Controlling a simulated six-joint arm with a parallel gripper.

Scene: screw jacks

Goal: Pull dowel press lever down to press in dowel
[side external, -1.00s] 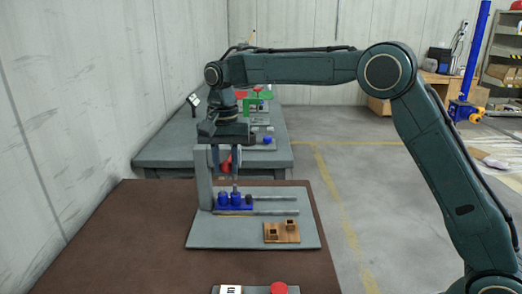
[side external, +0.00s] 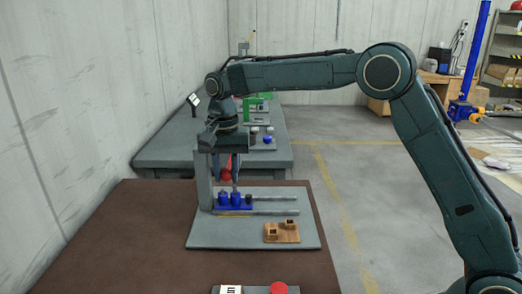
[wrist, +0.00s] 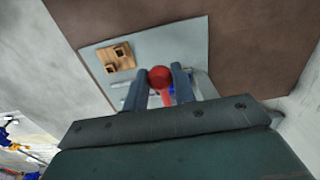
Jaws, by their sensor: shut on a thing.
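The dowel press has a grey upright (side external: 203,182) at the left rear of a grey base plate (side external: 210,240). Its red lever (side external: 225,174) ends in a round red knob (wrist: 159,75). My gripper (side external: 228,170) is at the press, pointing down. In the wrist view its two fingers (wrist: 160,88) stand on either side of the red lever, just behind the knob, shut on it. Below is a blue holder with blue cylinders (side external: 235,199) and a darker one (side external: 249,200). The dowel itself cannot be made out.
Two grey rails (side external: 285,198) run right from the blue holder. A wooden piece with square sockets (side external: 281,233) lies at the plate's front right. A red button (side external: 278,288) and a white label (side external: 231,289) are at the front edge.

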